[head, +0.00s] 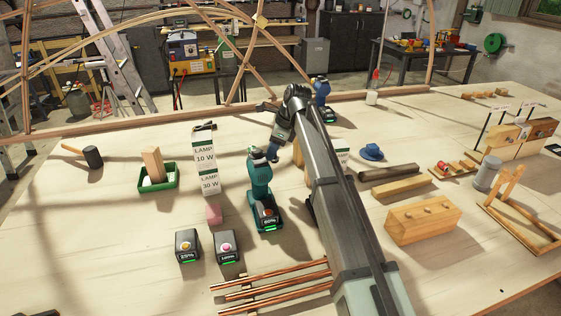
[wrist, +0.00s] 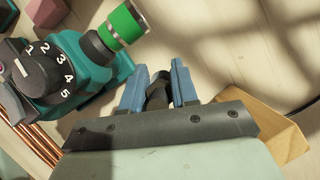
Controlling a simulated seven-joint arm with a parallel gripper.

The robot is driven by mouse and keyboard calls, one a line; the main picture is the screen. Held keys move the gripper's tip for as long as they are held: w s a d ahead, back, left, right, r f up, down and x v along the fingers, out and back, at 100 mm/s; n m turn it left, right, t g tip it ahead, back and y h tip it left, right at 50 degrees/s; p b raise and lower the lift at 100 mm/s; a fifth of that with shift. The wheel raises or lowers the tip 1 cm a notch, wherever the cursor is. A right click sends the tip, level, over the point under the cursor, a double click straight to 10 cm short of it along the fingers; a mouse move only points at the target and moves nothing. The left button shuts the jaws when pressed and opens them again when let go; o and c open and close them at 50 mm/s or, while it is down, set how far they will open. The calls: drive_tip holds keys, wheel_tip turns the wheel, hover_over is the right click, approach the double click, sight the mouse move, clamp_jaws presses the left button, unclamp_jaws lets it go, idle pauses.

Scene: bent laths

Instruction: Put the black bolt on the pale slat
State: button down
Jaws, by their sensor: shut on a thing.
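My gripper (head: 273,150) is over the middle of the bench, just behind the teal drill. In the wrist view, its two blue fingers (wrist: 157,78) are closed on a small dark piece, which I take to be the black bolt (wrist: 157,96). Only part of the bolt shows between the fingers, and it cannot be made out in the head view. The pale slat (head: 402,188) lies flat to the right of my arm, in front of a darker brown slat (head: 388,172), and is bare.
The teal drill (head: 263,195) stands close to my gripper and also shows in the wrist view (wrist: 85,62). A blue drill (head: 322,98) stands behind. A wooden block (head: 423,219) and a blue hat-shaped thing (head: 371,152) are near the slats. Copper rods (head: 272,287) lie in front.

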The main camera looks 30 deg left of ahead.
drive_tip(key=shift+r, duration=1.1)
wheel_tip(320, 180, up, 7)
drive_tip(key=shift+r, duration=0.2)
drive_tip(key=w+d+m+t, duration=0.1)
drive_tip(key=w+d+m, duration=0.1)
drive_tip(key=w+d, duration=0.65)
drive_tip(key=w+d+m, duration=0.1)
drive_tip(key=w+d, duration=0.3)
drive_tip(key=d, duration=0.9)
drive_tip(key=m+t, duration=0.1)
drive_tip(key=m, duration=0.2)
hover_over(402, 181)
drive_tip(key=shift+s+f, duration=0.15)
drive_tip(key=shift+f, duration=7.55)
drive_tip(key=shift+f, duration=0.1)
drive_tip(key=c, duration=0.9)
unclamp_jaws()
drive_tip(key=shift+o, duration=0.2)
